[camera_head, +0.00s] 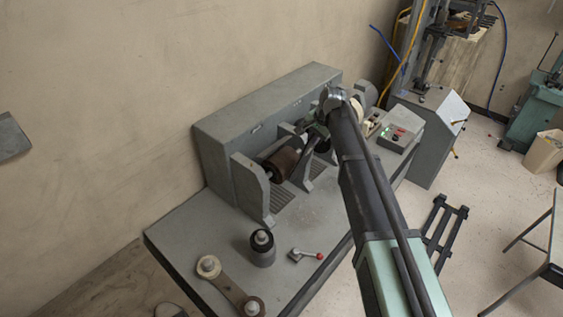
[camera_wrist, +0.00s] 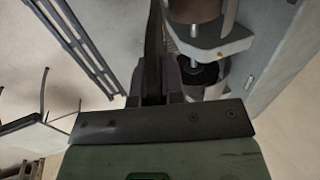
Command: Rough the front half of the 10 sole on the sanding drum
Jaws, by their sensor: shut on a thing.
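My gripper (camera_wrist: 160,98) is shut on a dark sole (camera_wrist: 153,50), which shows edge-on in the wrist view and points away from the jaws. Any size mark on it is not visible. In the head view my gripper (camera_head: 319,131) is by the machine, partly hidden by my arm, and the sole shows only as a dark strip. The brown sanding drum (camera_head: 283,163) sits on its shaft left of my gripper. The drum (camera_wrist: 194,10) also shows at the top of the wrist view, right of the sole. I cannot tell whether they touch.
Grey brackets (camera_head: 251,189) hold the shaft, and a black wheel (camera_wrist: 205,75) lies beyond one bracket. The grey bench (camera_head: 200,236) carries a dark-banded cylinder (camera_head: 262,250), a red-knobbed lever (camera_head: 307,254) and a belt arm (camera_head: 230,287). A button box (camera_head: 396,134) stands at the right.

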